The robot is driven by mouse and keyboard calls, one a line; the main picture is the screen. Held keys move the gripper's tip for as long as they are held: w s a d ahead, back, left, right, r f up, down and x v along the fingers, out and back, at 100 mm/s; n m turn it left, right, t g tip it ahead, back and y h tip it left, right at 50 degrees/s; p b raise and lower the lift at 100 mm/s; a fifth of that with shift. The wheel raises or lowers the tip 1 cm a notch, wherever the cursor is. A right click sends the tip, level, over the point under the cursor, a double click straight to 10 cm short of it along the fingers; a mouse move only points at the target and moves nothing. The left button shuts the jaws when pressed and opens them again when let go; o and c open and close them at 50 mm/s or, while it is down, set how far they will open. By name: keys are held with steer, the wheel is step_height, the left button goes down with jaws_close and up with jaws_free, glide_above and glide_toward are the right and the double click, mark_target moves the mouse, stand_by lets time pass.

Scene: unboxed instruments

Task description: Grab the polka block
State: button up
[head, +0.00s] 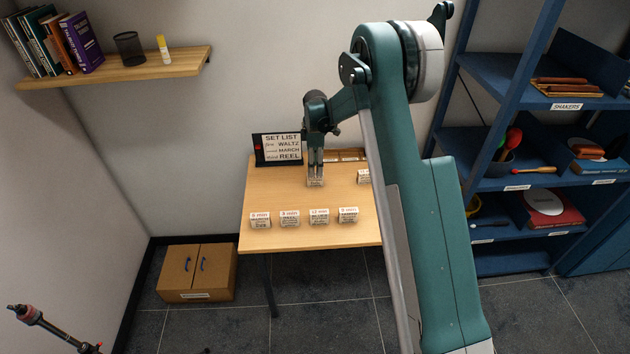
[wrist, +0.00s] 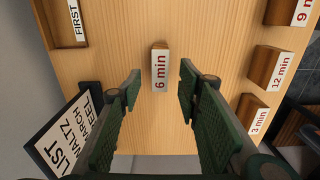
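My gripper (head: 316,172) points down over the back part of the table, its fingers apart and empty. In the wrist view the open green finger pads (wrist: 159,92) stand on either side of a small wooden block marked "6 min" (wrist: 160,70), which lies a little ahead of them. That block (head: 315,182) also shows just below the fingertips in the head view. Several more labelled blocks stand in a front row, among them a 12 min block (head: 319,216) and a 3 min block (head: 290,218). I cannot read the word polka on any block.
A set list board (head: 278,149) reading waltz, march and reel stands at the table's back left. A wooden tray labelled "FIRST" (wrist: 82,38) lies beside it. Another block (head: 363,176) stands right of my gripper, partly behind my arm. The table (head: 270,190) is bare between the rows.

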mark_target(315, 178)
steer(key=shift+f, duration=1.2)
steer(key=shift+f, duration=2.6)
steer(key=c, duration=1)
